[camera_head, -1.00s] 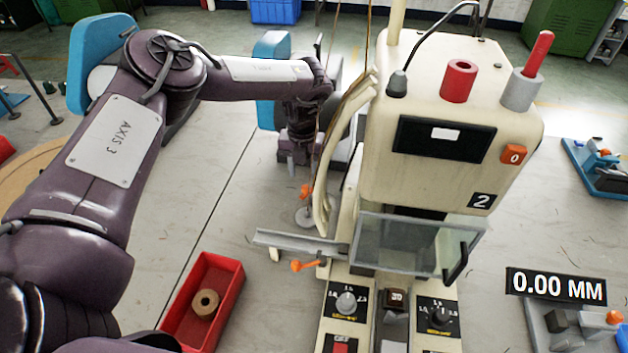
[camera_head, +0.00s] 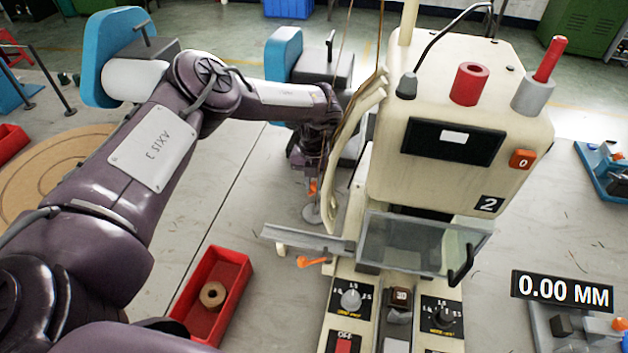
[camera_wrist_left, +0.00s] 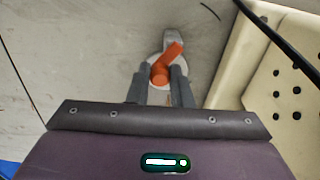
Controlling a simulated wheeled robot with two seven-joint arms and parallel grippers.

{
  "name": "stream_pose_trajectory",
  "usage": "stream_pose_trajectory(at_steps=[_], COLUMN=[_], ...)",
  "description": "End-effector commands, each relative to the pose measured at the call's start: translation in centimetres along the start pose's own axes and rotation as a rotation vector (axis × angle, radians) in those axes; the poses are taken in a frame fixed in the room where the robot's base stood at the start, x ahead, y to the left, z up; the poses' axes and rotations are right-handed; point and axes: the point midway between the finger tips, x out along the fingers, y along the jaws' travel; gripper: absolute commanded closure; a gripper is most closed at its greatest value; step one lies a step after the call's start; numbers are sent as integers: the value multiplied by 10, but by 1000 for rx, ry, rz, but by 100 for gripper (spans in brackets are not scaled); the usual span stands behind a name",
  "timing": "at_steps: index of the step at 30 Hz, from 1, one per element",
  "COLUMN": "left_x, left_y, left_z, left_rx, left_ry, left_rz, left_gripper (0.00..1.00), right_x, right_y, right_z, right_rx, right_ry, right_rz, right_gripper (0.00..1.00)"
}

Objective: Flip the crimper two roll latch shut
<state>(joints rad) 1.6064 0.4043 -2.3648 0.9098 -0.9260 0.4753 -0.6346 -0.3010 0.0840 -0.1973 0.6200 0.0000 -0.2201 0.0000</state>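Crimper two (camera_head: 395,180) is the cream machine marked 2. An orange latch (camera_head: 313,187) shows at its left side, above a grey round piece (camera_head: 311,214). The left wrist view shows the orange latch (camera_wrist_left: 164,66) lying slanted over the grey disc. My left gripper (camera_head: 309,174) is just above the latch, partly hidden by the arm and strips. In the left wrist view its two grey fingers (camera_wrist_left: 160,80) stand apart, with the latch's round end between or just beyond their tips. I cannot tell whether they touch it. My right gripper is not in view.
A second orange lever (camera_head: 314,262) sits by the grey chute (camera_head: 305,240). Curved cream guides (camera_head: 349,160) and brown strips stand close to the right of my left gripper. A red bin (camera_head: 226,270) holds a tan ring (camera_head: 213,294).

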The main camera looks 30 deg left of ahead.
Motion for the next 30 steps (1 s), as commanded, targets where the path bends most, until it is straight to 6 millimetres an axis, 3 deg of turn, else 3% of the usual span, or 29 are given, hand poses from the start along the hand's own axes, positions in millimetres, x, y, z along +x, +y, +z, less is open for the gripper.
stream_pose_trajectory(at_steps=[11,30], left_x=[0,0], left_y=[0,-10], left_z=[-1,-4], left_rx=[-48,-478], left_ry=[2,0], left_rz=[-1,-1], left_gripper=[100,100], right_x=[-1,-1], right_y=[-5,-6], right_z=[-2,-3], right_rx=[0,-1], right_ry=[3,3], right_rz=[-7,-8], right_gripper=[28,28])
